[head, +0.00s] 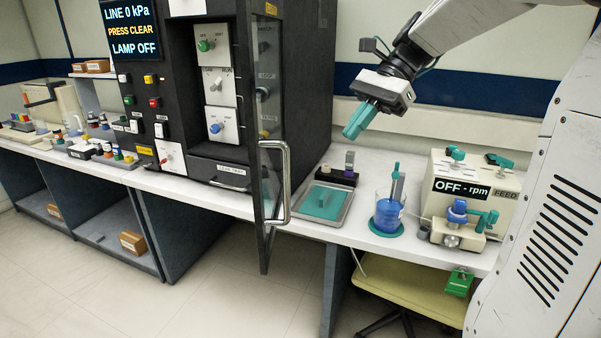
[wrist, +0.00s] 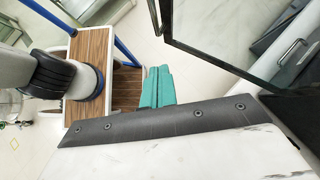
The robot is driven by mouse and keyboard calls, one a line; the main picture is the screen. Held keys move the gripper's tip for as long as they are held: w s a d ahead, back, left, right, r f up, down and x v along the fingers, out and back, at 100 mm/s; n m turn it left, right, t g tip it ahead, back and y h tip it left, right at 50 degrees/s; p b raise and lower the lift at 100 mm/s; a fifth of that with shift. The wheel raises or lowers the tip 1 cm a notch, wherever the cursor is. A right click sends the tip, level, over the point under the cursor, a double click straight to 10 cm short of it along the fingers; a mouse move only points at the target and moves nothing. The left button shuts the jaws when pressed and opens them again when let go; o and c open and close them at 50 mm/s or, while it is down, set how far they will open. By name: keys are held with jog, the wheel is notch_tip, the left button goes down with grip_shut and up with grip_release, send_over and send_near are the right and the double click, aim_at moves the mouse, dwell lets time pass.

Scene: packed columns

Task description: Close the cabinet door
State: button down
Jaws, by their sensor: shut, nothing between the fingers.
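The cabinet (head: 300,100) is a tall black unit on the bench with knobs and valves inside. Its door (head: 266,130) is glass in a black frame and stands open, swung out toward the camera past the bench front. A silver bar handle (head: 283,185) is on the door. In the wrist view, part of the door's dark frame (wrist: 215,65) shows at upper right. My gripper (head: 357,122) has teal fingers, shut and empty, raised above the bench to the right of the door and apart from it. The fingers also show in the wrist view (wrist: 157,88).
Right of the cabinet are a grey tray (head: 335,212) with a teal item, a beaker of blue liquid (head: 388,214) and a pump (head: 480,190). A yellowish stool (head: 415,290) stands below the bench. Open floor (head: 230,300) lies in front of the door.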

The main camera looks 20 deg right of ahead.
jog(key=s+a+f, duration=0.1)
jog(key=a+f, duration=0.6)
jog(key=a, duration=0.4)
jog(key=shift+s+a+m, duration=0.2)
jog(key=shift+s+m, duration=0.15)
jog(key=shift+m, duration=0.05)
